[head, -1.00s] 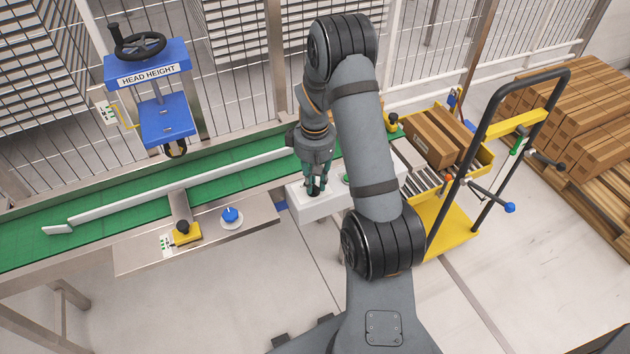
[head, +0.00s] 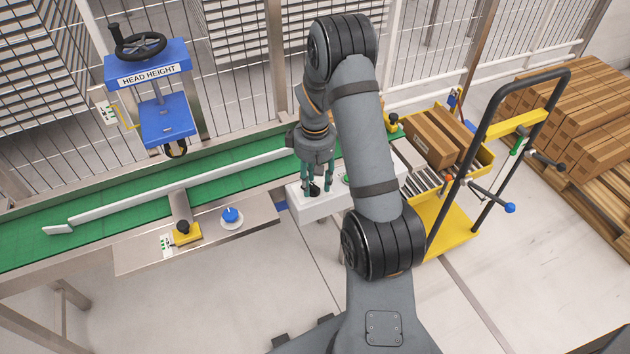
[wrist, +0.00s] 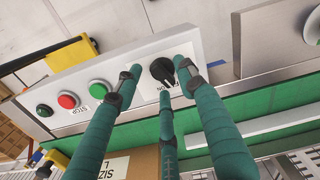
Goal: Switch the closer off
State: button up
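A black rotary knob (wrist: 161,71) sits on the sloped white control box (wrist: 140,57) in the wrist view. Its lettering is partly hidden by my fingers, so I cannot read its setting surely. In the head view the knob (head: 314,190) shows dark between my fingers on the white box (head: 322,207). My gripper (head: 318,187) has teal fingers, spread apart around the knob. In the wrist view my gripper (wrist: 160,80) has fingertips left, right and below the knob, with gaps visible, and holds nothing.
On the same box are a green button (wrist: 98,89), a red STOP button (wrist: 67,101) and a dark green lamp (wrist: 44,110). The green conveyor (head: 100,213) runs behind. A blue knob (head: 231,215) and a yellow clamp (head: 187,234) lie left; a yellow cart (head: 447,228) stands right.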

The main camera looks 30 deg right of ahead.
aim_at(315, 185)
notch_tip(315, 185, up, 12)
dwell(0.6)
dwell(0.4)
notch_tip(315, 185, down, 12)
dwell(0.4)
dwell(0.4)
